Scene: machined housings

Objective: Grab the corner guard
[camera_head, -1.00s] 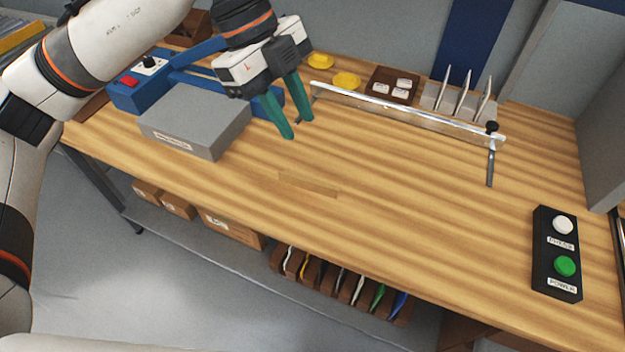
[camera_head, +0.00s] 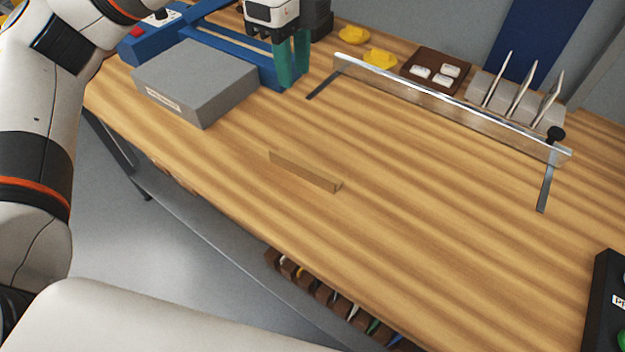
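A thin brown strip (camera_head: 305,172), seemingly the corner guard, lies on the bare middle of the wooden bench, close to the front edge. It is almost the colour of the wood. My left gripper (camera_head: 291,72) has two teal fingers and points down at the top of the view, behind the strip and well apart from it. Its fingers look parted with nothing between them. My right gripper is not in view.
A grey box (camera_head: 195,82) and a blue tool (camera_head: 225,50) are at the bench's left. A clear rail (camera_head: 450,105) on metal legs crosses the back. Yellow pieces (camera_head: 380,58), a brown tray (camera_head: 437,70) and a slotted rack (camera_head: 512,100) stand behind it. The bench around the strip is clear.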

